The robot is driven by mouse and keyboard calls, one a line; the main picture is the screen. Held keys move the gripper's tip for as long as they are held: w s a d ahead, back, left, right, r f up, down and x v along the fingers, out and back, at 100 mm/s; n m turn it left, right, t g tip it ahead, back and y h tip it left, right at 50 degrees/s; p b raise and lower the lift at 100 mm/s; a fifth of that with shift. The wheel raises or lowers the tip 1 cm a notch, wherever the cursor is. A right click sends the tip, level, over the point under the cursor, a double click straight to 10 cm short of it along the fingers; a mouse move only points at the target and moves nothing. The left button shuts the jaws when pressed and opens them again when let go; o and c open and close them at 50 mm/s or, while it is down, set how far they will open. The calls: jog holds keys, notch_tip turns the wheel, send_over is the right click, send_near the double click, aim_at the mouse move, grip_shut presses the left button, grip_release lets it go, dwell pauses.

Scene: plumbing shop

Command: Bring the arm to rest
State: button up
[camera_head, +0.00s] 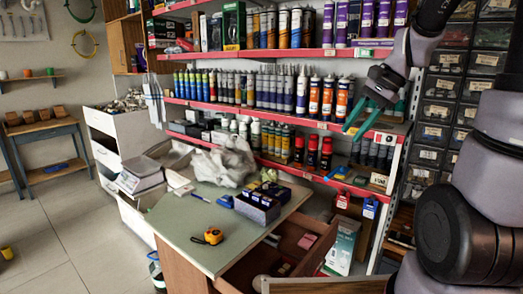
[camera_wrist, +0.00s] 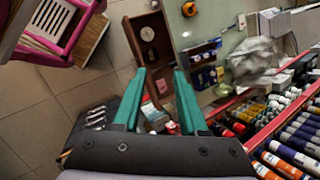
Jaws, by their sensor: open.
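My gripper (camera_head: 358,122) is raised in front of the shelf rack at the right of the head view. Its two teal fingers point down and to the left. In the wrist view my gripper (camera_wrist: 159,78) shows its fingers apart with nothing between them, so it is open and empty. My arm comes in from the right edge of the head view, bent, and hides part of the drawer cabinet behind it.
The shelf rack (camera_head: 250,104) holds rows of tubes and bottles close to my gripper. Below stands a counter (camera_head: 180,235) with a tape measure (camera_head: 210,236) and a crumpled grey bag (camera_head: 228,162). A drawer (camera_head: 290,245) is pulled open. Floor (camera_head: 70,230) at left is mostly clear.

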jog(key=s+r+n+t+h, duration=0.3)
jog(key=s+r+n+t, duration=0.2)
jog(key=s+r+n, duration=0.2)
jog(key=shift+s+d+r+n+t+h, duration=0.35)
jog(key=shift+s+r, duration=0.9)
jog(key=shift+s, duration=0.85)
